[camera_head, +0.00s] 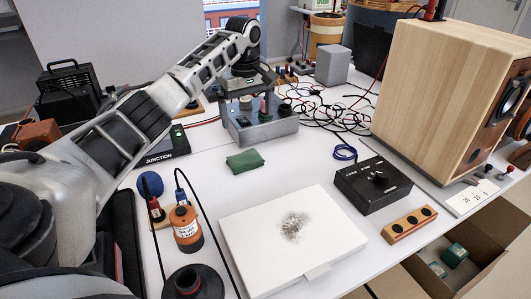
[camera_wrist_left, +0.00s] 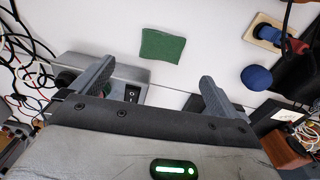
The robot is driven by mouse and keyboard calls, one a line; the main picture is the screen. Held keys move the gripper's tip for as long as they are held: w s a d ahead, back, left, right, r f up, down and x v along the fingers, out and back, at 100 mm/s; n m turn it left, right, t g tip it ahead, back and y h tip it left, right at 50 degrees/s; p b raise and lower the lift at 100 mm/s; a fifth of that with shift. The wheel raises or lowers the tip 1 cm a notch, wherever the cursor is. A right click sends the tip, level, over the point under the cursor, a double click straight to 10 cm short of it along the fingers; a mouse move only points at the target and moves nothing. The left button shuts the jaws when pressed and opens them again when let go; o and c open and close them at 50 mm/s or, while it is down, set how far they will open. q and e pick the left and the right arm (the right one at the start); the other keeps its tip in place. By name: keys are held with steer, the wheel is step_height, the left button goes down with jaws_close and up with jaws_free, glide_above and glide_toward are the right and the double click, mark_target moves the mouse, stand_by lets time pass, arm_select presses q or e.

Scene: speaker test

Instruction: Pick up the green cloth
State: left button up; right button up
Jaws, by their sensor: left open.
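The green cloth (camera_head: 245,161) lies folded and flat on the white table, in front of a grey box with a switch (camera_head: 262,128). My left gripper (camera_head: 256,104) is over that grey box, behind the cloth and apart from it. In the left wrist view the cloth (camera_wrist_left: 162,46) lies beyond the two spread fingers, and nothing is between them (camera_wrist_left: 155,88). The left gripper is open and empty. My right gripper is not in view.
A white panel with a dark smudge (camera_head: 250,245), an orange cylinder (camera_head: 186,229), a blue ball (camera_head: 150,184) and a black box with a knob (camera_head: 373,185) surround the cloth. A wooden speaker (camera_head: 440,80) stands at right. Tangled cables (camera_head: 330,112) lie behind. Bare table surrounds the cloth.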

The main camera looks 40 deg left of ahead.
arm_select(q)
glide_above(247, 160)
steer(key=f, duration=0.9)
steer(key=shift+s+d+f+b, duration=0.1)
steer(key=shift+d+f+b, duration=0.15)
steer(key=shift+b, duration=0.15)
steer(key=shift+a+f+b, duration=0.2)
steer(key=shift+f+b, duration=0.2)
steer(key=shift+f, duration=2.55)
steer(key=c, duration=0.7)
